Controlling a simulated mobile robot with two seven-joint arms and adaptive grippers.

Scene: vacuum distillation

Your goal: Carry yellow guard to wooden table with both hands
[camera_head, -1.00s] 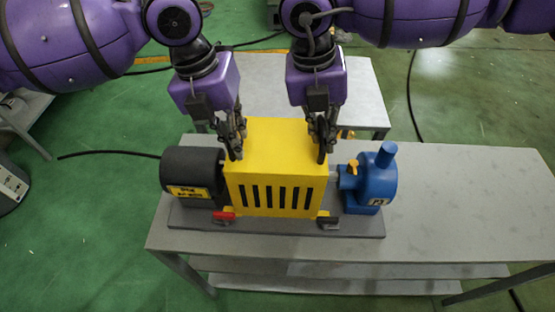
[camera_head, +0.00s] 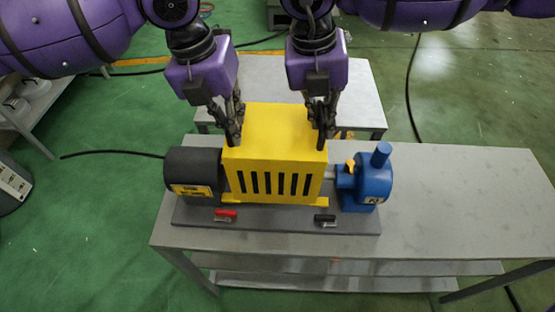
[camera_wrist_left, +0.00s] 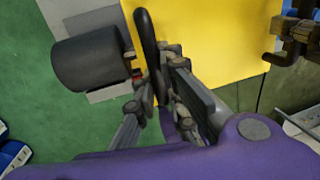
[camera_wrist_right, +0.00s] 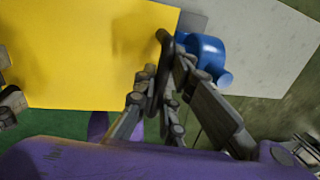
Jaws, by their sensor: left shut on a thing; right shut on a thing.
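The yellow guard (camera_head: 275,155), a slotted box, hangs upright just above the grey base plate (camera_head: 275,220), between the black motor (camera_head: 193,173) and the blue pump (camera_head: 367,183). My left gripper (camera_head: 236,132) is shut on a dark handle at the guard's left side, which shows as a black bar in the left wrist view (camera_wrist_left: 150,50). My right gripper (camera_head: 322,128) is shut on the matching handle at its right side, seen in the right wrist view (camera_wrist_right: 163,65). The guard hides the shaft area behind it. No table in view is clearly wooden.
The machine stands on a long grey table (camera_head: 460,200) with free room at its right. A second grey table (camera_head: 270,80) is behind, under my arms. A red clamp (camera_head: 226,213) and a dark clamp (camera_head: 325,218) sit on the base plate's front.

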